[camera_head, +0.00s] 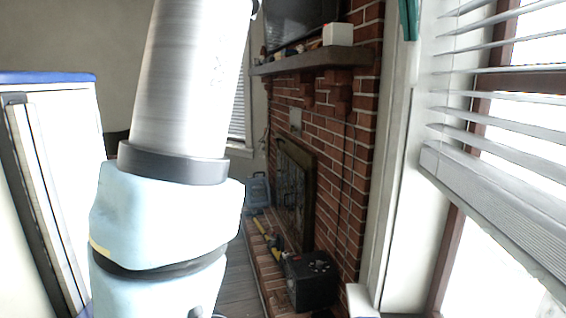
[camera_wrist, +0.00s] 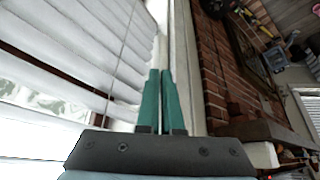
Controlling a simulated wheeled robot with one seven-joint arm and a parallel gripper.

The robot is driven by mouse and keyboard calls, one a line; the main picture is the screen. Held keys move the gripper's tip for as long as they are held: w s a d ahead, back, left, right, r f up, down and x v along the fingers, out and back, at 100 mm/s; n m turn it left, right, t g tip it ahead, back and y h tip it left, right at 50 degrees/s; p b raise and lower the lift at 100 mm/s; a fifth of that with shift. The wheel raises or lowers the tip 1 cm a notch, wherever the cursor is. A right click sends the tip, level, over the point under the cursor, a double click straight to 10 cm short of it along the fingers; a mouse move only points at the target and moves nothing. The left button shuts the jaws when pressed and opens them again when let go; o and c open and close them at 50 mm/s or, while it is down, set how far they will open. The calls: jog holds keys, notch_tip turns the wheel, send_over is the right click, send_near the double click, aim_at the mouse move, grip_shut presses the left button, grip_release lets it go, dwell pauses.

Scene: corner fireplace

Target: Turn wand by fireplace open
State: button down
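My gripper (camera_wrist: 160,72) has two green fingers close together, with a narrow gap between them, beside the window blind (camera_wrist: 95,50). A thin pale strip, which looks like the wand (camera_wrist: 160,50), runs on from between the fingertips. Its part between the fingers is mostly hidden. In the head view one green finger (camera_head: 410,18) shows at the top edge, by the white window frame. The blind (camera_head: 500,190) hangs at the right with its slats apart and bright light between them.
The brick fireplace (camera_head: 328,130) with its mantel (camera_head: 315,61) stands left of the window. A black box (camera_head: 312,282) sits on the hearth. A white cabinet (camera_head: 65,150) stands at the left. My arm covers much of the head view's left middle.

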jog(key=shift+a, duration=0.15)
jog(key=shift+s+a, duration=0.1)
jog(key=shift+s, duration=0.05)
notch_tip(320, 180, up, 6)
dwell(0.7)
notch_tip(320, 180, down, 6)
jog(key=b, duration=0.3)
dwell(0.7)
jog(key=shift+w+d+p, duration=0.2)
jog(key=shift+p, duration=0.1)
dwell(0.8)
